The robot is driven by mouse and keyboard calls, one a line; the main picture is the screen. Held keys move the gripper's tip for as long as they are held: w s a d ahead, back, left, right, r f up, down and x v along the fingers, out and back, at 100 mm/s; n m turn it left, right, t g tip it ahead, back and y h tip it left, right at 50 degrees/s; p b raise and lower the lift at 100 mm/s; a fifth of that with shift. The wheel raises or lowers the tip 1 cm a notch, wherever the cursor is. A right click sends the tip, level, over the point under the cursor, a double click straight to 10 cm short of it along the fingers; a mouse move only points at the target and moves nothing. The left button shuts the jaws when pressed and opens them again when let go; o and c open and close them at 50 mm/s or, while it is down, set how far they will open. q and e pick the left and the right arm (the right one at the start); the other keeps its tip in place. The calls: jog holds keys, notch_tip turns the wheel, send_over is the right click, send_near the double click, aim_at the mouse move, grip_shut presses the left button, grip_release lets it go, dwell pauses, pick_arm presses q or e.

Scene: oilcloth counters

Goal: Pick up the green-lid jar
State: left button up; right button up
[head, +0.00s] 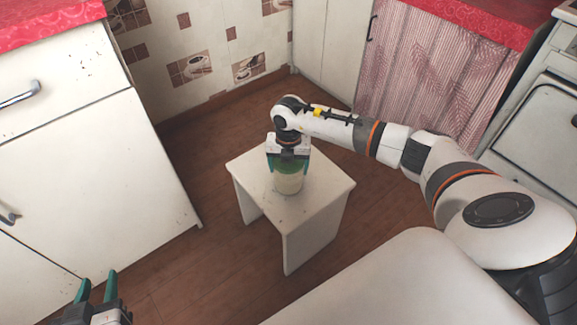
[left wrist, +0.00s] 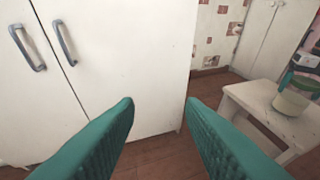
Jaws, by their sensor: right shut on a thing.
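The green-lid jar (head: 289,180) stands upright on a small white stool (head: 315,205) in the middle of the head view. Its body looks pale, and a little green shows at its top between the fingers. My right gripper (head: 287,168) reaches down from above and is shut on the jar, hiding most of the lid. The jar also shows on the stool at the right of the left wrist view (left wrist: 291,104). My left gripper (head: 96,287) is open and empty at the lower left, well away from the stool. Its two green fingers spread wide in the left wrist view (left wrist: 160,115).
A white cabinet (head: 90,150) stands on the left. The brown floor (head: 195,265) around the stool is clear.

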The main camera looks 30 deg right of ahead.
jog(key=shift+w+r, duration=0.1)
jog(key=shift+r, duration=0.35)
notch_tip(320, 180, up, 9)
jog(key=p, duration=0.2)
jog(key=shift+f+p, duration=0.15)
jog(key=shift+p, duration=0.2)
pick_arm(q)
jog(key=s+a+f+g+y, duration=0.2)
jog(key=s+a+f+g, duration=0.1)
jog(key=s+f+g, duration=0.4)
jog(key=shift+s+a, duration=0.3)
jog(key=shift+s, duration=0.75)
pick_arm(e)
jog(key=shift+a+r, duration=0.1)
jog(key=shift+r, duration=0.15)
